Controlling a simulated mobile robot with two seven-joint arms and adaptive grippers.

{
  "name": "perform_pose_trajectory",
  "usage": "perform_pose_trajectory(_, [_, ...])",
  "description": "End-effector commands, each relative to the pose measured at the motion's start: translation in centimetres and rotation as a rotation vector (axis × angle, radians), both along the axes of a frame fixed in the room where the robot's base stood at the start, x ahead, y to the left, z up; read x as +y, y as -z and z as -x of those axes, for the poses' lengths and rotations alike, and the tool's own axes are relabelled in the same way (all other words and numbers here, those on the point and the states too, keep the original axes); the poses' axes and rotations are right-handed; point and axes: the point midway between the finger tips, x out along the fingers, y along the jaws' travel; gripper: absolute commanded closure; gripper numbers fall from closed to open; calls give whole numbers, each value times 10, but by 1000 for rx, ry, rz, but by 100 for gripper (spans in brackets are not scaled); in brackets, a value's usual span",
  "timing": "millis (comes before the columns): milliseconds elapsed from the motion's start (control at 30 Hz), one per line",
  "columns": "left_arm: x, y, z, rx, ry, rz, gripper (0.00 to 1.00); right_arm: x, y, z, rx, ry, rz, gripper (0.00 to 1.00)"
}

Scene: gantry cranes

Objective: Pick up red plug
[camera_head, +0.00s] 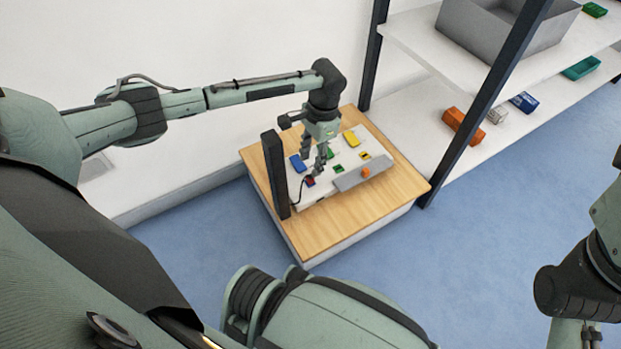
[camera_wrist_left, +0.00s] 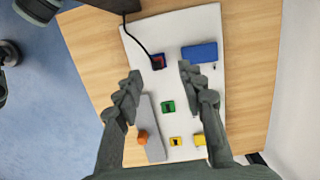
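The small red plug (camera_wrist_left: 158,61) sits in a dark blue socket on the white board (camera_wrist_left: 148,30), with a black cable running from it. In the head view the red plug (camera_head: 310,182) is near the board's front left edge. My left gripper (camera_head: 313,171) points down over the board. In the wrist view the left gripper (camera_wrist_left: 160,80) is open, its fingers apart and nothing held; the plug shows between and beyond the fingertips. My right gripper (camera_head: 590,337) is at the lower right edge, mostly cut off.
The board also bears a blue block (camera_wrist_left: 199,53), a green socket (camera_wrist_left: 168,107), a yellow socket (camera_wrist_left: 176,141) and a grey panel with an orange knob (camera_wrist_left: 142,137). A black post (camera_head: 275,174) stands at the left of the wooden table (camera_head: 350,217). Shelves (camera_head: 413,38) stand at right.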

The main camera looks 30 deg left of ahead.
Motion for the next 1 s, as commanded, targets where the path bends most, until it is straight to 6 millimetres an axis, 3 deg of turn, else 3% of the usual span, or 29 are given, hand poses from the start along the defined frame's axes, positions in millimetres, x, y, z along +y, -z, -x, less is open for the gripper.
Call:
perform_pose_trajectory(133, [-3, 27, 4, -1, 2, 1, 60, 3, 0, -1, -43, 1, 29, 60])
perform_pose_trajectory(300, [-2, 45, 6, -2, 1, 0, 60, 5, -4, -2, -65, 2, 47, 60])
perform_pose_trajectory(600, [-2, 48, 7, -4, 1, 1, 60, 5, -6, -3, -66, 2, 50, 60])
perform_pose_trajectory(900, [-2, 48, 7, -4, 1, 1, 98, 5, -5, -3, -66, 2, 50, 60])
perform_pose_trajectory(1000, [-2, 48, 7, -4, 1, 1, 100, 5, -5, -3, -66, 2, 50, 60])
